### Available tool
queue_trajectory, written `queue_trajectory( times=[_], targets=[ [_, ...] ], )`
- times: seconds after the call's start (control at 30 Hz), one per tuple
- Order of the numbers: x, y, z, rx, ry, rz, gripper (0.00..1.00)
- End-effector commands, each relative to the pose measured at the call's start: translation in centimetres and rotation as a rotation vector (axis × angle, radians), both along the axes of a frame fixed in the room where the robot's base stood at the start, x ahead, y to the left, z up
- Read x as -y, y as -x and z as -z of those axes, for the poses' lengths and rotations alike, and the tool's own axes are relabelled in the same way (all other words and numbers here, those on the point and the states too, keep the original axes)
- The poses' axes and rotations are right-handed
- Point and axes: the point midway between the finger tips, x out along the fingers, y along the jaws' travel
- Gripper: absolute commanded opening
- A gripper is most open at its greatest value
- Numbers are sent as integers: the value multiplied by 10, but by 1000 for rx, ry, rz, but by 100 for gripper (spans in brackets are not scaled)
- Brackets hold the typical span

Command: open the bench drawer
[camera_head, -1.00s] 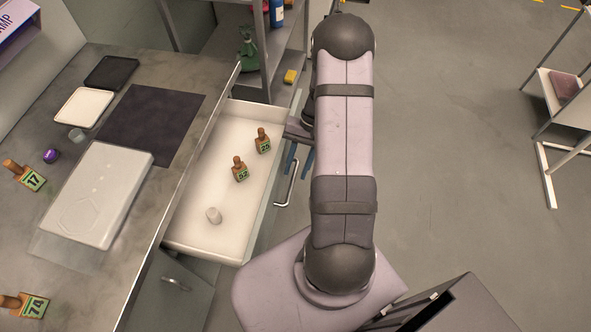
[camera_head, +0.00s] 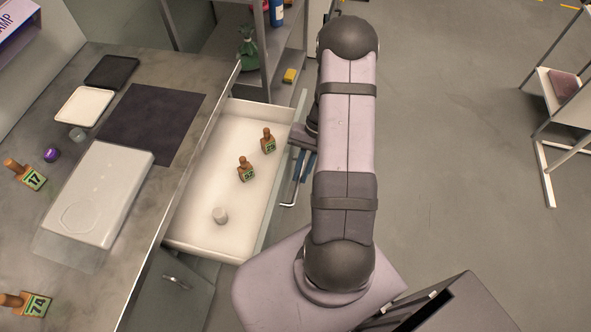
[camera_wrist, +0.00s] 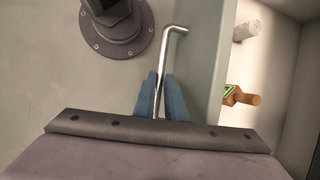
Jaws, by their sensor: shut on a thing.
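The bench drawer (camera_head: 200,233) stands pulled out from the bench, its white inside showing. Two wooden-handled stamps, one with number 52 (camera_head: 246,170) and one beyond it (camera_head: 268,142), stand inside with a small white cylinder (camera_head: 220,215). The drawer's bent metal handle (camera_wrist: 178,30) is on its front face. My gripper (camera_wrist: 160,85) is shut on this handle, with a blue finger on either side of the bar. In the head view my gripper (camera_head: 304,165) is at the drawer front, partly hidden by my arm.
The bench top (camera_head: 60,135) holds a white case (camera_head: 100,190), a dark mat (camera_head: 150,125), trays and more stamps. A shelf unit (camera_head: 275,60) stands behind the drawer. A white-framed rack (camera_head: 548,175) is at the far right; the floor between is clear.

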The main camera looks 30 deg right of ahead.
Motion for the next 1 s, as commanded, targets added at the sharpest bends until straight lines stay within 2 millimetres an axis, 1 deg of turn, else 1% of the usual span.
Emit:
queue_trajectory(
  times=[0.03,0.17,0.47,0.5,0.53,0.57,0.87,1.0],
  targets=[
    [9,7,-1,1,2,5,0],
    [20,19,-1,2,2,4,0],
    [21,20,-1,2,2,1,0],
    [21,20,-1,2,2,1,20],
    [21,20,-1,2,2,1,27],
    [21,20,-1,2,2,1,29],
    [21,20,-1,1,1,0,29],
    [24,18,-8,4,2,-1,29]
  ],
)
